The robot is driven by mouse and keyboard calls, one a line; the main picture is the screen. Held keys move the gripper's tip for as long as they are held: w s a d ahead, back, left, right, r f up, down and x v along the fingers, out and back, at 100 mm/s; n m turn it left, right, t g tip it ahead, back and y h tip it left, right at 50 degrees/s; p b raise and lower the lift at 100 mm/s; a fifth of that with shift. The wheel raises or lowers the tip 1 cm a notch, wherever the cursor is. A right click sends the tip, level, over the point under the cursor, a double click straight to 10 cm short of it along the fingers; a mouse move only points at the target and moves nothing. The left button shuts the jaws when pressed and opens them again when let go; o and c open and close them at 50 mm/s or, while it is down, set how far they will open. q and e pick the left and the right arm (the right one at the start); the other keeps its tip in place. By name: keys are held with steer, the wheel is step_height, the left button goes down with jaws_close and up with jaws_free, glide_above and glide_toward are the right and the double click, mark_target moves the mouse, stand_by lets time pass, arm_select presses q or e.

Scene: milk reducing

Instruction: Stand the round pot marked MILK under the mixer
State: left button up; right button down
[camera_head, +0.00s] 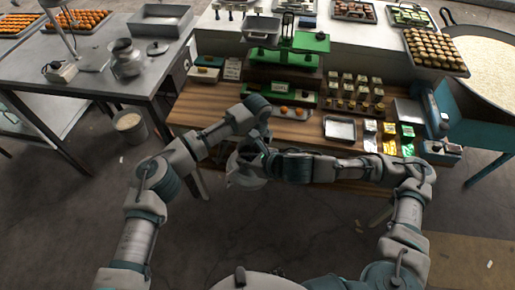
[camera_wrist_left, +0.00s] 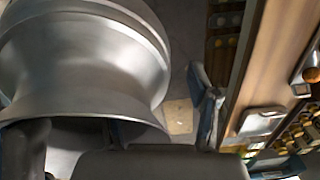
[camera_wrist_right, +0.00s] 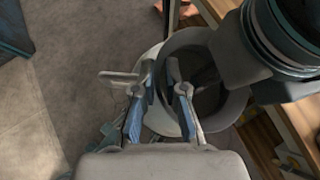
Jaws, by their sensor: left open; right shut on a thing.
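A round grey metal pot (camera_head: 249,179) hangs in front of the bench in the head view; no MILK marking is readable. My right gripper (camera_head: 265,160) is shut on its rim; the right wrist view shows the open mouth of the pot (camera_wrist_right: 208,88) beyond the fingers (camera_wrist_right: 162,85). My left gripper (camera_head: 256,131) is open above the pot. In the left wrist view the pot (camera_wrist_left: 85,60) fills the left side, with one finger (camera_wrist_left: 206,100) to its right; contact is unclear. What looks like the mixer (camera_head: 68,35), a slanted pole on a stand, is on the left table.
A second metal pot (camera_head: 125,58) stands on the left steel table (camera_head: 100,82), close to the mixer. A control box (camera_head: 60,72) and trays are also there. A bucket (camera_head: 130,127) is on the floor. The wooden bench (camera_head: 205,108) ahead holds scales, sweets and a tray (camera_head: 340,129).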

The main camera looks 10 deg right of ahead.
arm_select(q)
jaws_close()
arm_select(e)
steer(key=shift+a+r, duration=0.1)
steer(key=shift+r, duration=0.05)
steer(key=c, duration=1.2)
jaws_free()
steer(key=shift+o, duration=0.2)
